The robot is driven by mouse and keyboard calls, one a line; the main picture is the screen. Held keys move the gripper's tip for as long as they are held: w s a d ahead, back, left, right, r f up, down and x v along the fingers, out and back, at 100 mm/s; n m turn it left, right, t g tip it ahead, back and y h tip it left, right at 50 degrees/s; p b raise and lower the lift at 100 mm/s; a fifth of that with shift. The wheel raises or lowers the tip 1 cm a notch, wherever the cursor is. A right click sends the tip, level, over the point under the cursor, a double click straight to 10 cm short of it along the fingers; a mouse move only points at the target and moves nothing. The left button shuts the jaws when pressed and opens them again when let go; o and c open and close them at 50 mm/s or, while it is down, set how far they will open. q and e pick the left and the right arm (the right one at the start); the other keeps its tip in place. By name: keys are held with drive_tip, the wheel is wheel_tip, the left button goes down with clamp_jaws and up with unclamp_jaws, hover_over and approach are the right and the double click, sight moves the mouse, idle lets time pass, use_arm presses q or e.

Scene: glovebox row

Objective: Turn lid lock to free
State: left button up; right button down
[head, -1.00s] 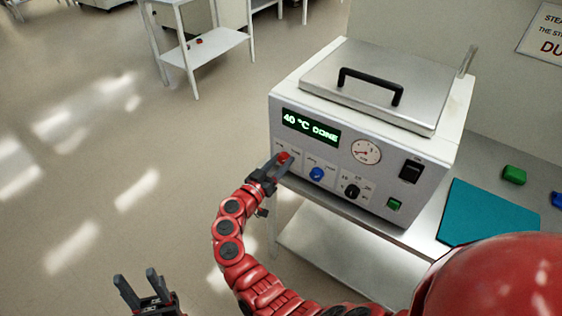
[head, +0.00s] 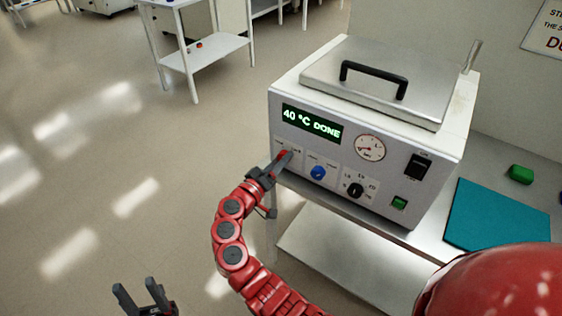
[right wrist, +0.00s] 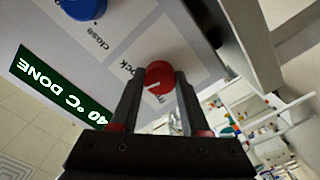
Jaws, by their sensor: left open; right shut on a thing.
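The lid lock is a small red knob (right wrist: 160,76) with a white mark, on the front panel of a white bath-like machine (head: 250,120). Part of a label reading "ock" shows beside it in the right wrist view. My right gripper (right wrist: 157,92) is shut on the knob, one finger on each side. In the head view, the right gripper (head: 279,163) largely covers the knob. The metal lid (head: 330,68) with a black handle is down on the machine. My left gripper (head: 138,293) is open and empty, low over the floor, away from the machine.
A blue knob (head: 317,173), black dial (head: 355,190), gauge (head: 369,147), black switch (head: 417,166) and green button (head: 399,202) share the panel. The display (head: 311,123) reads "40 °C DONE". A teal mat (head: 497,215) and green block (head: 520,174) lie to the right.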

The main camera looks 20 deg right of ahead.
drive_tip(key=n+p, duration=0.7)
drive_tip(key=n, duration=0.5)
drive_tip(key=shift+p, duration=0.3)
idle(0.4)
drive_tip(key=shift+c, duration=1.9)
unclamp_jaws()
